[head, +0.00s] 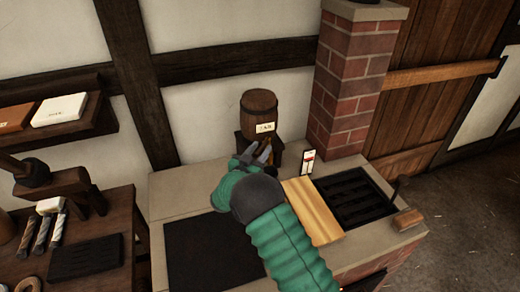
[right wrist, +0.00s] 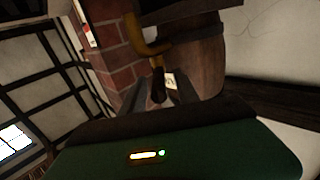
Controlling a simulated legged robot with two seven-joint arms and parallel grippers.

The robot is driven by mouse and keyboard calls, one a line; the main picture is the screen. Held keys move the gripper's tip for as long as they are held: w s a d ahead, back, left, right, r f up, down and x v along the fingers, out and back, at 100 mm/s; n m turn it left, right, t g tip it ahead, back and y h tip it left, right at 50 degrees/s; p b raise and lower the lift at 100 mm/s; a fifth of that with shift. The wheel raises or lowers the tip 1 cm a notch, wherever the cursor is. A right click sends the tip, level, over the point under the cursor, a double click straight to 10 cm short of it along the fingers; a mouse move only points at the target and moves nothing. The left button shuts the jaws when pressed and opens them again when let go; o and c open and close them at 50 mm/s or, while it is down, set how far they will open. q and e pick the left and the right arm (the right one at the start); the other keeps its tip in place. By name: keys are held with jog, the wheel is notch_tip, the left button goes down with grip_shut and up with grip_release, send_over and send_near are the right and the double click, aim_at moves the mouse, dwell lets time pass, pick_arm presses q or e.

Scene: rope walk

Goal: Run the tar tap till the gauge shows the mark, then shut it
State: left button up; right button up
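A small wooden barrel (head: 260,103) with a white label (head: 265,128) stands in a dark stand at the back of the stone bench. In the right wrist view the barrel (right wrist: 200,60) shows close up, with a yellow tap (right wrist: 148,48) and its dark handle (right wrist: 158,85). My right gripper (head: 262,152) is in front of the barrel. In the right wrist view its fingers (right wrist: 157,95) are apart, one on each side of the handle; I cannot tell whether they touch it. A white gauge (head: 308,161) with red on it stands right of the barrel; its reading is too small to tell. My left gripper is out of view.
A brick chimney (head: 350,85) rises right of the gauge. A wooden board (head: 313,211) and a dark grate (head: 355,196) lie on the bench, with a dark plate (head: 213,252) at the front left. A side table (head: 110,222) with tools stands at the left.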

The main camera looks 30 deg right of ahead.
jog(key=shift+a, duration=0.15)
jog(key=shift+c, duration=0.6)
grip_shut()
dwell(0.7)
